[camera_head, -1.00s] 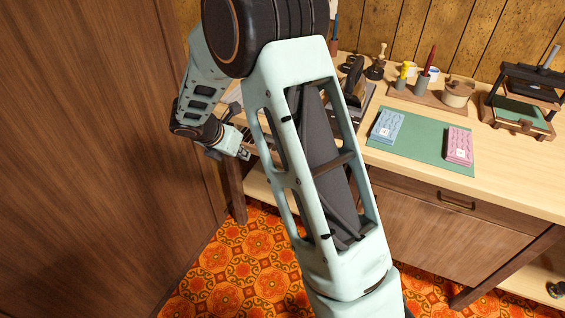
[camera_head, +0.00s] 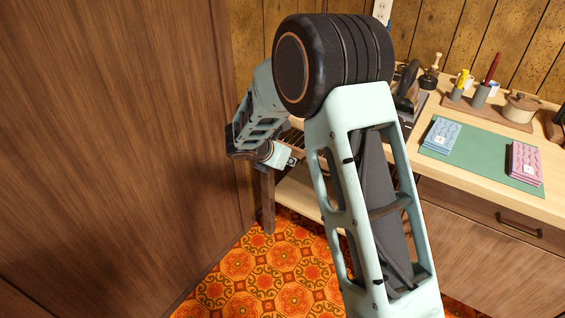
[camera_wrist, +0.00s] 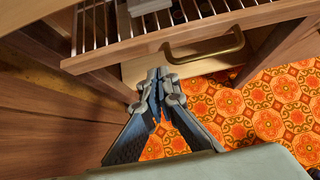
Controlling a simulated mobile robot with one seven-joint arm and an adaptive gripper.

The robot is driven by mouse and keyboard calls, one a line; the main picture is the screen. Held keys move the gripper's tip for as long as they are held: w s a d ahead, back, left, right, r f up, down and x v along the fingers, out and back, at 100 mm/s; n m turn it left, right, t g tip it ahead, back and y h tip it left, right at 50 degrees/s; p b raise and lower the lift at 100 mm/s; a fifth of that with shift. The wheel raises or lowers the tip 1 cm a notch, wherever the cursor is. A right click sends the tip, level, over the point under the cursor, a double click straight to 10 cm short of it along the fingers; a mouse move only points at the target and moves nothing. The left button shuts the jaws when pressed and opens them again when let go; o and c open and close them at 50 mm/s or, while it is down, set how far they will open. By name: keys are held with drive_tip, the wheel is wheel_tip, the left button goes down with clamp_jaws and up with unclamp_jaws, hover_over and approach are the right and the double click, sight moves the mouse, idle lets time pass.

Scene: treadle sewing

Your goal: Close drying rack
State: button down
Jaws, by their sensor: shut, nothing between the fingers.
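The drying rack (camera_wrist: 180,28), a wooden frame with thin metal bars, crosses the top of the wrist view. It stands out from the unit, and a pale block-like item (camera_wrist: 148,6) lies on its bars. A brass handle (camera_wrist: 207,49) shows just below its front rail; I cannot tell which part it is fixed to. My gripper (camera_wrist: 160,84) is shut and empty, below and left of the handle, apparently apart from it. In the head view my gripper (camera_head: 287,158) is at the left end of the bench, beside a small part of the rack (camera_head: 296,140).
A tall wooden panel (camera_head: 120,130) stands close on the left. Patterned orange floor (camera_head: 260,275) is open below my gripper.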

sight(301, 154)
drive_tip(key=shift+w+d, duration=0.6)
drive_tip(key=shift+w, duration=0.2)
drive_tip(key=shift+w+d, duration=0.55)
drive_tip(key=shift+w, duration=0.25)
drive_tip(key=shift+w+d+r, duration=0.15)
drive_tip(key=w+d+p, duration=0.1)
drive_tip(key=w, duration=0.1)
drive_tip(key=w+d+p, duration=0.1)
drive_tip(key=w+d, duration=0.1)
drive_tip(key=shift+w+d, duration=0.1)
drive_tip(key=shift+w, duration=0.1)
